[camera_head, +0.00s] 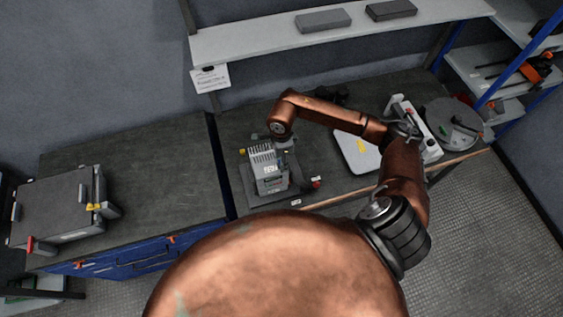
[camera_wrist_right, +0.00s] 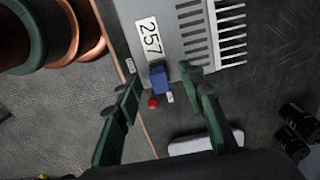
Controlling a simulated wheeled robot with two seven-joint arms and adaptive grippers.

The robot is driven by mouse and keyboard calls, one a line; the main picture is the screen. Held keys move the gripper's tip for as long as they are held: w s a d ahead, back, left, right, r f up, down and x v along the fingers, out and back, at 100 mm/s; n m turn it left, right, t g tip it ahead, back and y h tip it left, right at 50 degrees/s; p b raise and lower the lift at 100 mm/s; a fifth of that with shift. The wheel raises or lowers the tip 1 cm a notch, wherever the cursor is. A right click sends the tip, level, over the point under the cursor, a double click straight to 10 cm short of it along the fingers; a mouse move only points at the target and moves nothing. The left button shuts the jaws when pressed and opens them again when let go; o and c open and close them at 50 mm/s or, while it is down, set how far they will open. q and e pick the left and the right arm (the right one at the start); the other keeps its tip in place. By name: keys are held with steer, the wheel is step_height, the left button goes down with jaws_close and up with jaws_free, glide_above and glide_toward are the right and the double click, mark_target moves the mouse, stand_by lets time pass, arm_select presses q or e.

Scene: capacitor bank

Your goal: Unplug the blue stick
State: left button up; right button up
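The blue stick (camera_wrist_right: 159,79) shows in the right wrist view as a short blue block at the edge of a grey device (camera_wrist_right: 178,30) labelled 257. My right gripper (camera_wrist_right: 162,84) is open, with one green finger on each side of the blue stick; I cannot tell whether either finger touches it. A small red knob (camera_wrist_right: 153,103) sits just below it. I cannot make out the blue stick there. My left gripper is not in view.
A light tray (camera_head: 357,152) and a round dark disc (camera_head: 452,122) lie to the right on the bench. A grey box (camera_head: 60,205) stands on the left bench (camera_head: 150,180). A shelf (camera_head: 260,38) runs above the back. The left bench's middle is clear.

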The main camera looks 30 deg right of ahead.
stand_by(0.4)
steer(key=shift+f+b, duration=0.1)
steer(key=shift+b, duration=0.2)
steer(key=shift+c, duration=0.6)
jaws_close()
steer(key=shift+r, duration=0.25)
stand_by(0.3)
steer(key=shift+r+p, duration=1.4)
steer(key=shift+r, duration=1.4)
